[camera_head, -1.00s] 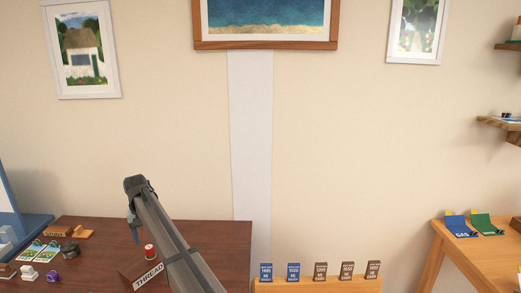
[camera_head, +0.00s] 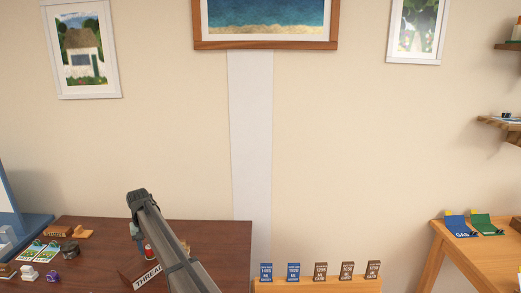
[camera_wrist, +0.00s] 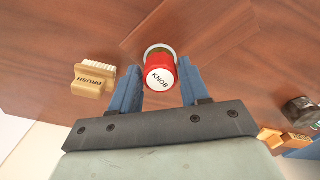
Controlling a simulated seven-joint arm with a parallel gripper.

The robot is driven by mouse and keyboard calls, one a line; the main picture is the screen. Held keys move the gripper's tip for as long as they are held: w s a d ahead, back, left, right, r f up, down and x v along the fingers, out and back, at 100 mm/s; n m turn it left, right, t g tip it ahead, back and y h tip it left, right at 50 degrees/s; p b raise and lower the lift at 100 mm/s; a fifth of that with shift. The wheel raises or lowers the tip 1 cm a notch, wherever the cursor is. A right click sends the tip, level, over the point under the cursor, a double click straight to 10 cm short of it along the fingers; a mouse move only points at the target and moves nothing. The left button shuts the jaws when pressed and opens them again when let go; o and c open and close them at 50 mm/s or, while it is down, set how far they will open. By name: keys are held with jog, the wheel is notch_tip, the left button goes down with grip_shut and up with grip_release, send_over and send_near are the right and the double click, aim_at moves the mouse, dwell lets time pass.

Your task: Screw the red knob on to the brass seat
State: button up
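The red knob (camera_wrist: 158,72), with a white cap reading KNOB, is between the two blue fingers of my gripper (camera_wrist: 160,76) in the wrist view. Small gaps show on both sides, so the fingers are open around it. A pale ring (camera_wrist: 159,47) shows at the knob's far side. I cannot tell whether it is the brass seat, and no clearly brass part is visible. In the head view the red knob (camera_head: 149,250) is partly covered by my arm, by the THREAD sign (camera_head: 147,276) on the dark wooden table. My fingers are hidden there.
A brush (camera_wrist: 94,81) lies beside the gripper. A dark round object (camera_head: 71,247), picture cards (camera_head: 38,252) and small purple (camera_head: 53,275) and white items are at the table's left. A rack of blue and brown cards (camera_head: 318,285) stands to the right. Bare table lies behind the knob.

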grip_shut()
jog(key=shift+f, duration=0.25)
dwell(0.8)
